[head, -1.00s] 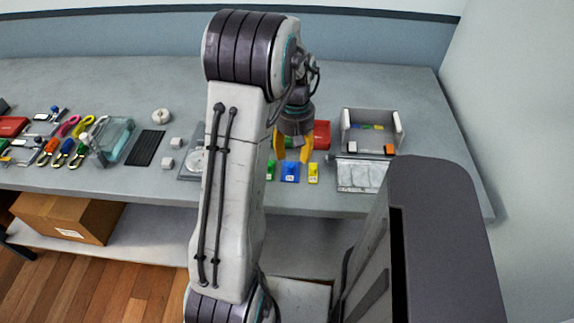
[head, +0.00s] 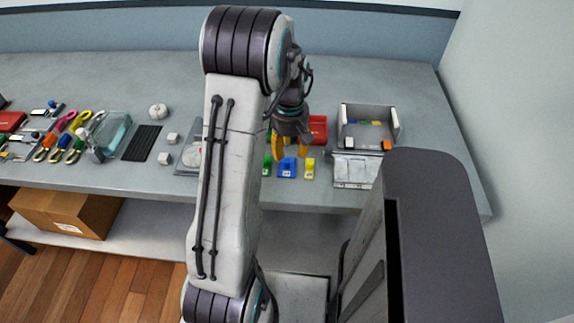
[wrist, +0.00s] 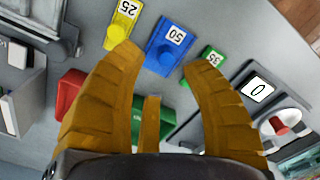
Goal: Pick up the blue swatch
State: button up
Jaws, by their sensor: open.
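The blue swatch (head: 287,171) lies on the bench top between a green and a yellow one. In the wrist view the blue swatch (wrist: 164,47) carries a white label reading 50. My gripper (head: 290,154) has orange fingers and sits just behind and above it in the head view. In the wrist view my gripper (wrist: 163,59) is open and empty, with the blue swatch between and just beyond its fingertips. I cannot tell the exact height of the fingertips above the bench.
A yellow swatch (wrist: 122,24) labelled 25 and a green swatch (wrist: 207,62) labelled 35 flank it closely. A red bin (head: 318,129) is behind. A grey open box (head: 368,122) stands to the right. A scale with a 0 display (wrist: 258,89) is also near.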

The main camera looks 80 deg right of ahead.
aim_at(288, 160)
jog(key=shift+w+f+p, duration=0.1)
jog(key=shift+f+p, duration=0.2)
jog(key=shift+f, duration=2.35)
jog(key=shift+o, duration=0.2)
grip_shut()
